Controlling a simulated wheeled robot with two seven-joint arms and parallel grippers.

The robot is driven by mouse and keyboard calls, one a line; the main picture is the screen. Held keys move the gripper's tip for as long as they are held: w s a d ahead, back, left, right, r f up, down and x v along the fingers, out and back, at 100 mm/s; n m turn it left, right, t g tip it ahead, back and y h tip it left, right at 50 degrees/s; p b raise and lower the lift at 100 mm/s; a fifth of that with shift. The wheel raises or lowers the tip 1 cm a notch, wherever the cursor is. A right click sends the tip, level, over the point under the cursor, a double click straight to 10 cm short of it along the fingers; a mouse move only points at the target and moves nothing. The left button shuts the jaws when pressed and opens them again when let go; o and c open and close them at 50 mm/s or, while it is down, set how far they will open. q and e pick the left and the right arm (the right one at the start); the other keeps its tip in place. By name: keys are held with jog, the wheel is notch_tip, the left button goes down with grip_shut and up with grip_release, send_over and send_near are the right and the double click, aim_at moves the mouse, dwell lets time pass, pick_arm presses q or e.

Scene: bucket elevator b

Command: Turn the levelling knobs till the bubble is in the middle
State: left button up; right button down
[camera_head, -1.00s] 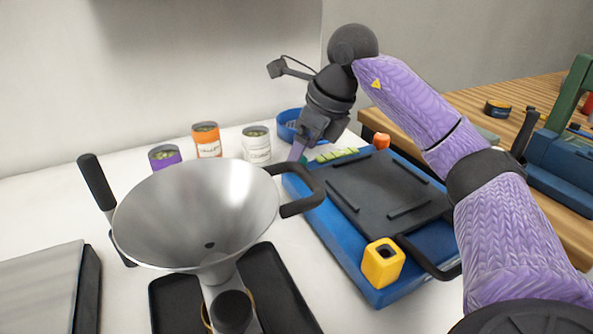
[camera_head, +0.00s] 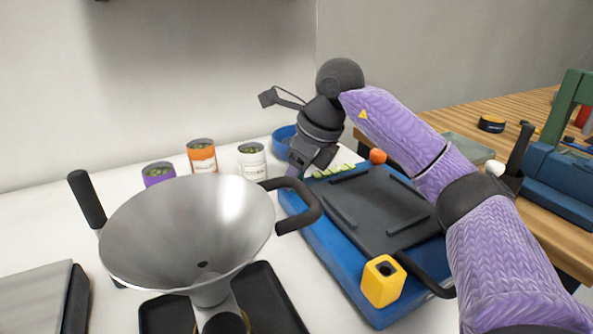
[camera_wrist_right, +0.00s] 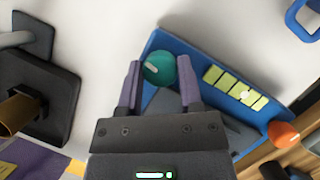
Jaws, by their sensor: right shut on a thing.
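The levelling base is a blue slab (camera_head: 322,237) with a dark plate (camera_head: 375,210) on top. A yellow knob (camera_head: 383,281) is at its near corner and an orange knob (camera_head: 378,156) at its far right, also in the wrist view (camera_wrist_right: 284,134). A teal knob (camera_wrist_right: 160,68) with a pale mark sits between my right gripper's purple fingers (camera_wrist_right: 160,82), which are shut on it. In the head view my right gripper (camera_head: 302,168) hides this knob. The yellow-green level strip (camera_wrist_right: 213,74) shows a whitish bubble (camera_wrist_right: 245,95), slightly off its middle towards the orange knob. My left gripper is out of view.
A metal funnel (camera_head: 190,230) with black handles stands left of the base. Several cans, including an orange one (camera_head: 202,157), and a blue bowl (camera_head: 284,137) stand behind. A wooden table (camera_head: 550,215) with tools adjoins on the right.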

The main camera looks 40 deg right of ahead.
jog(key=shift+r+p, duration=0.15)
jog(key=shift+p, duration=0.2)
jog(key=shift+r+n+y+p, duration=0.15)
jog(key=shift+n+y+p, duration=0.15)
jog(key=shift+n+p, duration=0.45)
jog(key=n+p, duration=0.2)
jog(key=shift+d+g+y+p, duration=0.1)
jog(key=shift+g+y+p, duration=0.3)
jog(key=shift+n+p, duration=0.7)
jog(key=shift+n, duration=0.15)
jog(key=shift+w+n+g+y+p, duration=0.1)
jog(key=shift+n+g+y+p, duration=0.35)
jog(key=shift+n+p, duration=0.45)
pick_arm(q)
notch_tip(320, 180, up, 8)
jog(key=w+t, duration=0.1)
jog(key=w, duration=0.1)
pick_arm(e)
jog(key=shift+f+n, duration=0.2)
jog(key=shift+n, duration=0.1)
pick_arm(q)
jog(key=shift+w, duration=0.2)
